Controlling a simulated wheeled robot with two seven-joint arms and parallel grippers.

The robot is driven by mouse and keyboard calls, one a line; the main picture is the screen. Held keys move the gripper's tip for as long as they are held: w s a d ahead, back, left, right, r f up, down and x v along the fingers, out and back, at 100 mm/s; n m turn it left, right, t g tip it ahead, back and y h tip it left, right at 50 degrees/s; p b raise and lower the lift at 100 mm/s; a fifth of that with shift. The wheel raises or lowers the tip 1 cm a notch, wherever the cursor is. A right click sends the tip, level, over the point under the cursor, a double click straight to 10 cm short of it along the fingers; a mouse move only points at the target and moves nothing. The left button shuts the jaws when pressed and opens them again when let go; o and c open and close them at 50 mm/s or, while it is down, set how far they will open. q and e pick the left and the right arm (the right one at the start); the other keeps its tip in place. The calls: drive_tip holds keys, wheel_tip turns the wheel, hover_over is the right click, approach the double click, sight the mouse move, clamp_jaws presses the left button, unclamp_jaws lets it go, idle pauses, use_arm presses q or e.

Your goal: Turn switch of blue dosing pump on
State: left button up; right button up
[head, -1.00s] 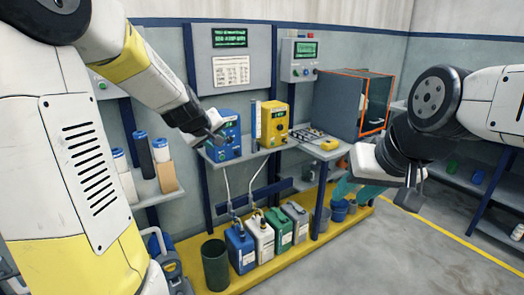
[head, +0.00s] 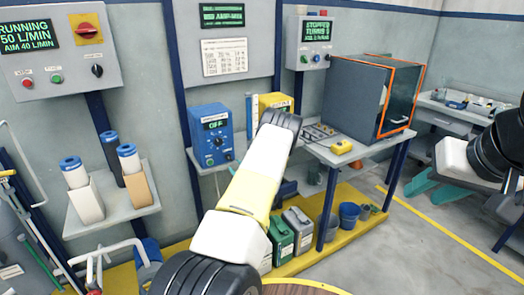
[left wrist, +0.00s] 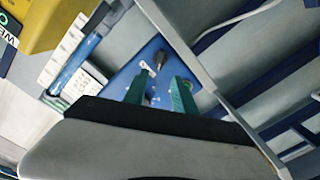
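The blue dosing pump (head: 211,137) stands on the shelf left of my left arm in the head view. Its display reads OFF, and knobs show on its front. In the left wrist view a blue panel (left wrist: 138,64), apparently this pump, fills the middle and carries a dark knob or lever (left wrist: 160,58). My left gripper (left wrist: 159,82) has its two green fingers apart, just short of the panel, with the dark knob beyond the gap. No contact can be made out. In the head view my left fingers are hidden. My right gripper (head: 507,206) is at the right edge, partly cut off.
A yellow pump (head: 274,101) stands right of the blue one, partly behind my left arm. Canisters (head: 298,228) stand on the yellow platform below. An orange-edged cabinet (head: 352,95) is to the right. A control panel (head: 62,50) hangs at the left.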

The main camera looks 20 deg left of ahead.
sight(229, 158)
use_arm(q)
drive_tip(key=x, duration=0.8)
drive_tip(key=shift+w+d+f, duration=0.15)
drive_tip(key=shift+c, duration=0.2)
clamp_jaws()
